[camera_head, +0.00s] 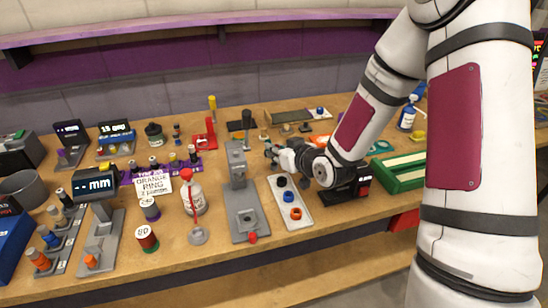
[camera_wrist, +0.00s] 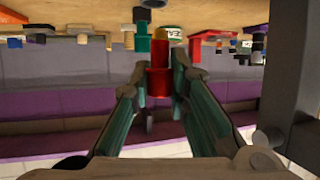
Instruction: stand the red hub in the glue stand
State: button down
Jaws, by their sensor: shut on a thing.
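My gripper (camera_head: 270,152) reaches left over the middle of the bench, behind the white tray. In the wrist view its two fingers (camera_wrist: 158,68) are closed on the red hub (camera_wrist: 158,82), a stepped red cylinder. The hub is hidden or too small to make out in the head view. I cannot tell for certain which fixture is the glue stand. A grey fixture (camera_head: 241,228) with a raised recessed block and a tall rear column stands left of the tray.
The white tray (camera_head: 304,220) holds black, blue and orange round parts. A red stand (camera_head: 203,140) is at the back. A black device (camera_head: 345,190) and green box (camera_head: 400,172) lie right. Bare bench shows in front of the bottle.

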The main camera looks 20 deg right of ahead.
aim_at(274, 168)
jog(key=shift+w, duration=0.65)
jog(key=shift+w+f, duration=0.15)
jog(key=shift+f, duration=0.8)
jog(key=shift+w+f, duration=0.15)
jog(key=shift+f, duration=0.75)
jog(key=shift+f+b, duration=0.2)
jog(key=shift+b, duration=0.15)
jog(key=c, duration=1.6)
grip_release()
jog(key=shift+o, duration=0.3)
jog(key=shift+r, duration=0.1)
